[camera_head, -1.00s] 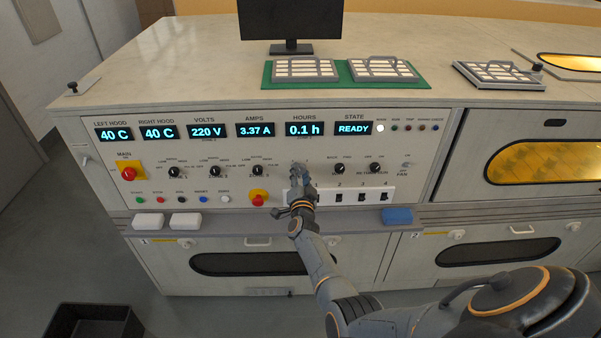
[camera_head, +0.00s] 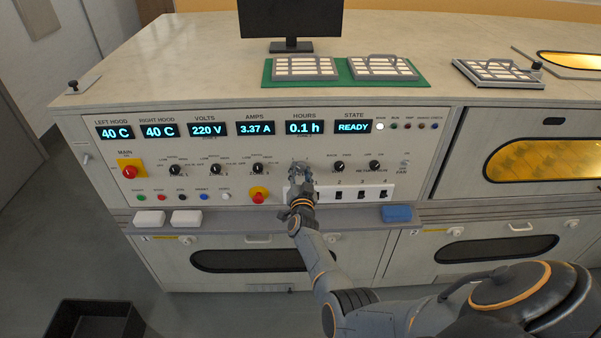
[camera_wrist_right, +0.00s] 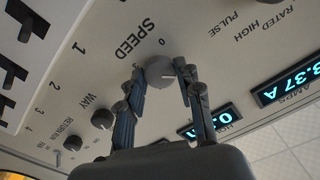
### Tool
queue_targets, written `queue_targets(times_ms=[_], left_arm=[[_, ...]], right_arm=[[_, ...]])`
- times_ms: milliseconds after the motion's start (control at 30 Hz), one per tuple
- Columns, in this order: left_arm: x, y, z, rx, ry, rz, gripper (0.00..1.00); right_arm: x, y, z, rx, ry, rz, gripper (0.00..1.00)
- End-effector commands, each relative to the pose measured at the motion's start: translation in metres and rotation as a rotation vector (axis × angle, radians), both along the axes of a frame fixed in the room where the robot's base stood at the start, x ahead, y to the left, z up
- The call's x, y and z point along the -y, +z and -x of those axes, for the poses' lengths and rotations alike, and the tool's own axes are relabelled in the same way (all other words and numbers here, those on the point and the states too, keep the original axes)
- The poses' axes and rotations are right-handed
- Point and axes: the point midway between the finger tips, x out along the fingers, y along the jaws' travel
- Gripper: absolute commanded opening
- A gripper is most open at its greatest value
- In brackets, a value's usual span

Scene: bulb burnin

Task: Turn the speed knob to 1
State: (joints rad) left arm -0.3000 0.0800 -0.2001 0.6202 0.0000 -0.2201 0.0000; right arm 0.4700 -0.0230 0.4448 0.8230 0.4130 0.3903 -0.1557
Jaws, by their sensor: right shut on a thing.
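The grey round speed knob (camera_wrist_right: 159,73) is on the sloped control panel, beside the printed word SPEED and a 0 mark in the right wrist view. A light line on it points toward the right of that view. My right gripper (camera_wrist_right: 166,80) is shut on the knob, one finger on each side. In the head view my right gripper (camera_head: 298,170) is at the panel below the HOURS display and hides the knob. The scale's 1 mark cannot be made out. My left gripper is out of view.
Small black knobs (camera_head: 258,169) lie left of the gripper and more (camera_head: 338,167) lie right. A red button (camera_head: 258,195) is at lower left, and rocker switches (camera_head: 363,195) are at lower right. A blue block (camera_head: 397,213) rests on the ledge.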

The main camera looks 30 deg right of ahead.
Motion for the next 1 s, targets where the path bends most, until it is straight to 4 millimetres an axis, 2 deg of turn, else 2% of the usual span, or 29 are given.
queue_targets(times_ms=[133,167,233,267,667,1000], left_arm=[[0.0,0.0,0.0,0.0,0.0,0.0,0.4],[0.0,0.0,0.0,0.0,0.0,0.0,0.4],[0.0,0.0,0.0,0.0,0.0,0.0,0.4],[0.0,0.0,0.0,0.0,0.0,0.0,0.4],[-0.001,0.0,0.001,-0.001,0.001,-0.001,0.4],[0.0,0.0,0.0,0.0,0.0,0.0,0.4]], right_arm=[[-0.001,-0.003,0.001,-0.004,0.002,-0.004,0.03],[-0.001,-0.003,0.001,-0.004,0.002,-0.004,0.41],[-0.001,-0.003,0.001,-0.004,0.001,-0.003,0.55],[-0.001,-0.002,0.001,-0.004,0.001,-0.003,0.58],[-0.004,-0.002,0.005,0.0,0.001,-0.003,0.58],[-0.027,-0.002,0.044,-0.002,0.0,-0.003,0.58]])
